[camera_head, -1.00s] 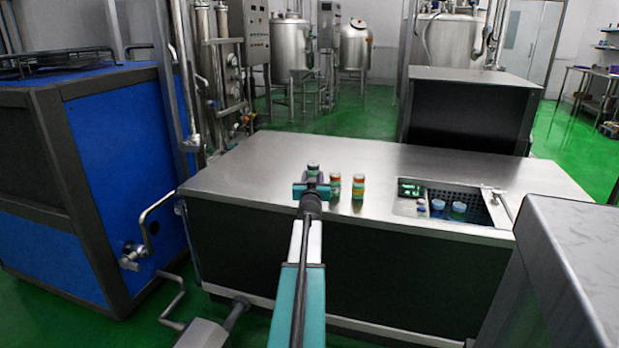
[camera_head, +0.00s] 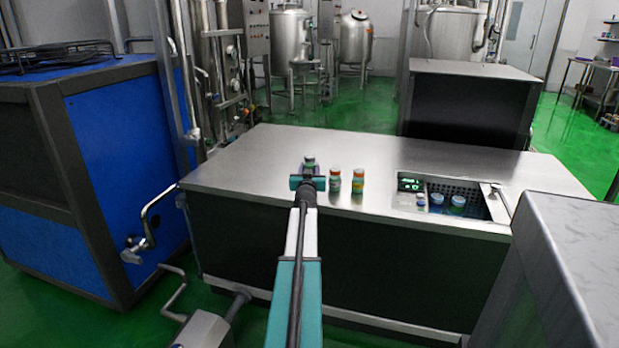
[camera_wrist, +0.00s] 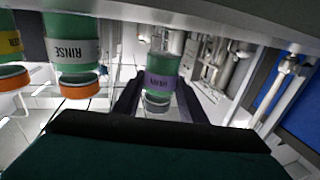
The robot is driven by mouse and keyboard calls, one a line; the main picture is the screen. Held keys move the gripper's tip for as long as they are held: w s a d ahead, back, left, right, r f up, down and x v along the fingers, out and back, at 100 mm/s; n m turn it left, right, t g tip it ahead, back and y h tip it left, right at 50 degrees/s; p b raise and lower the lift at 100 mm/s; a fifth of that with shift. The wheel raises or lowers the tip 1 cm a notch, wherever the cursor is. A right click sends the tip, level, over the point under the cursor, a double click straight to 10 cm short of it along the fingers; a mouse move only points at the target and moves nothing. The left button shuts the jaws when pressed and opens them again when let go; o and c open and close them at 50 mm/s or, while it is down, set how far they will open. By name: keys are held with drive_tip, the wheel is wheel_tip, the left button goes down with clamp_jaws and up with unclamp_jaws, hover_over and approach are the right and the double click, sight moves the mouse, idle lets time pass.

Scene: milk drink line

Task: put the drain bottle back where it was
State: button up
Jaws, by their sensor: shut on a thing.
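The drain bottle (camera_head: 309,161), green with a purple label, is between the fingers of my gripper (camera_head: 308,183) over the left-middle of the steel bench top. In the wrist view the drain bottle (camera_wrist: 160,82) appears upside down, its grey cap toward the gripper body. My gripper (camera_wrist: 158,98) is shut on it, with a dark finger on either side. In the head view the gripper hides its lower part, so I cannot tell whether it touches the bench. The rinse bottle (camera_wrist: 75,50), green with an orange cap, stands just to its right in the head view (camera_head: 334,181).
A yellow-labelled bottle (camera_head: 358,181) stands right of the rinse bottle. A sunken basin (camera_head: 480,205) with blue-capped containers is in the right part of the steel bench (camera_head: 260,155). The bench top left of my gripper is clear. A blue cabinet (camera_head: 125,150) stands at left.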

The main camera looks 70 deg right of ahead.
drive_tip(key=shift+f+b, duration=0.9)
drive_tip(key=shift+f, duration=0.65)
drive_tip(key=shift+f, duration=0.2)
drive_tip(key=o, duration=1.2)
drive_tip(key=shift+r, duration=0.1)
drive_tip(key=shift+r, duration=0.15)
drive_tip(key=shift+p+v, duration=0.5)
drive_tip(key=shift+v, duration=5.5)
drive_tip(key=shift+w, duration=0.1)
